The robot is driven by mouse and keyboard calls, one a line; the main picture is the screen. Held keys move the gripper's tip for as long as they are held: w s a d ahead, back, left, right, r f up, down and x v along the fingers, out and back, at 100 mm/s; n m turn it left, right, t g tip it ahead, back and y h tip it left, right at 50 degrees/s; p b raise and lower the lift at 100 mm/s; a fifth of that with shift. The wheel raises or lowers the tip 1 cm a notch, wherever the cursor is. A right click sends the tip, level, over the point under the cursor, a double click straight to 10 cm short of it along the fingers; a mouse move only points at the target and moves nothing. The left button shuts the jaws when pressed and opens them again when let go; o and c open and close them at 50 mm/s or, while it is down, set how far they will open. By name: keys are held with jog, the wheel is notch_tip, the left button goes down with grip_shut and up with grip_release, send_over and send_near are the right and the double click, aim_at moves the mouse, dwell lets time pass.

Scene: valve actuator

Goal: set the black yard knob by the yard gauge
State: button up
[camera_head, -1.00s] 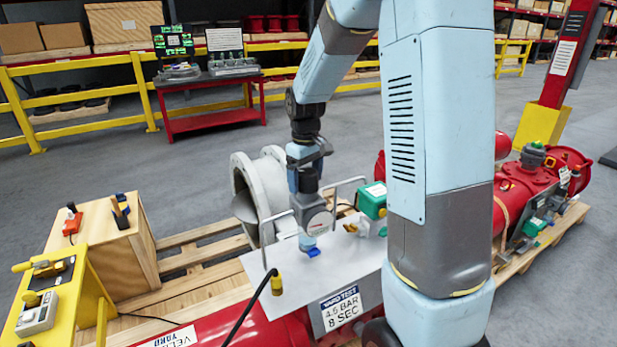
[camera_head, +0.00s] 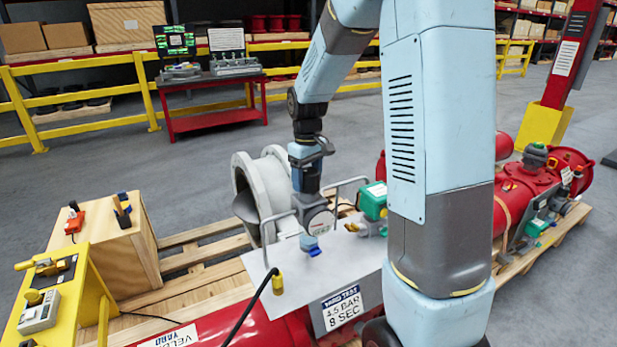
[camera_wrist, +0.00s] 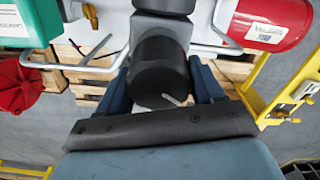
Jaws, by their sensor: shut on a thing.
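The black yard knob (camera_wrist: 158,72) is a dark cylinder with a light mark on its face. In the wrist view it sits between the two blue fingers of my gripper (camera_wrist: 160,88), which is shut on it. In the head view my gripper (camera_head: 310,242) is low over the grey panel (camera_head: 290,285), and I cannot make out the knob there. The round pale yard gauge (camera_head: 321,222) shows beside my gripper, partly covered by it. Its needle is too small to read. A placard (camera_head: 342,308) on the panel's front reads YARD TEST, 4.5 BAR, 8 SEC.
Bent metal rails (camera_head: 345,183) stand close around the gripper. A green-topped box (camera_head: 374,200) is to the right, and a grey flanged pipe (camera_head: 262,185) behind. A black cable with a yellow plug (camera_head: 277,284) crosses the panel's front. A wooden box (camera_head: 110,235) stands left.

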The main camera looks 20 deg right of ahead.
jog(key=shift+w+d+r+m, duration=0.1)
jog(key=shift+w+m, duration=0.1)
jog(key=shift+m, duration=0.5)
dwell(0.3)
jog(key=m, duration=0.3)
jog(key=shift+d, duration=0.1)
jog(key=m, duration=0.5)
jog(key=shift+d, duration=0.1)
jog(key=m, duration=0.5)
jog(key=shift+s+m, duration=0.15)
jog(key=shift+m, duration=0.25)
jog(key=m, duration=0.4)
jog(key=shift+s+m, duration=0.1)
jog(key=shift+m, duration=0.2)
jog(key=o, duration=0.7)
jog(key=shift+o, duration=1.3)
jog(key=shift+d, duration=0.1)
